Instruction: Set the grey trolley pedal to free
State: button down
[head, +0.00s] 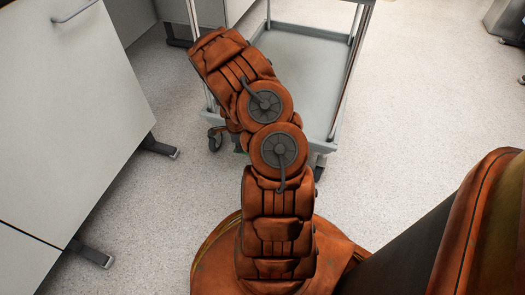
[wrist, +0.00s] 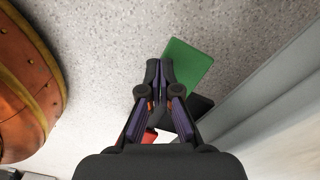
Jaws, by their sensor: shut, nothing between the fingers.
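The grey trolley (head: 308,75) stands ahead of my arm in the head view, its near side partly hidden by the arm. In the wrist view a flat green plate (wrist: 187,62) lies just beyond and to the right of my gripper (wrist: 159,70). A small red piece (wrist: 149,135) shows between the fingers, lower down. Green and red look like two ends of the pedal, but its middle is hidden behind the fingers. I cannot tell its tilt. My gripper is shut and empty, its tips overlapping the green plate's left edge; contact cannot be told.
A grey trolley caster (head: 215,138) shows left of my arm. A white cabinet (head: 70,110) with dark feet stands at the left. A pale grey panel (wrist: 270,105) runs along the right of the wrist view. Speckled floor (head: 400,110) is clear right of the trolley.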

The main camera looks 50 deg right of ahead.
jog(key=shift+r, duration=0.1)
notch_tip(320, 180, up, 7)
jog(key=p, duration=0.3)
dwell(0.6)
dwell(0.5)
jog(key=s+a+r+n+p, duration=0.1)
jog(key=a+r+n+p, duration=0.45)
jog(key=r, duration=0.95)
jog(key=s+a+r+n+p, duration=0.1)
jog(key=a+r+n+p, duration=0.2)
jog(key=a+r+p, duration=0.85)
jog(key=s+a+r+n+p, duration=0.2)
jog(key=r+n+p, duration=0.2)
jog(key=r, duration=1.4)
jog(key=s+a+r+n+p, duration=0.4)
jog(key=s+r+p, duration=0.1)
jog(key=r, duration=0.4)
jog(key=s+a+r+n+g+p, duration=0.1)
jog(key=s+a+r+n+p, duration=0.4)
jog(key=s+r, duration=0.3)
jog(key=s+a+r+n+p, duration=0.4)
jog(key=s+r+n+p, duration=0.1)
jog(key=r, duration=0.5)
jog(key=shift+s+a+r+g+p, duration=0.25)
jog(key=shift+s+r+g+p, duration=0.15)
jog(key=shift+s+p, duration=0.65)
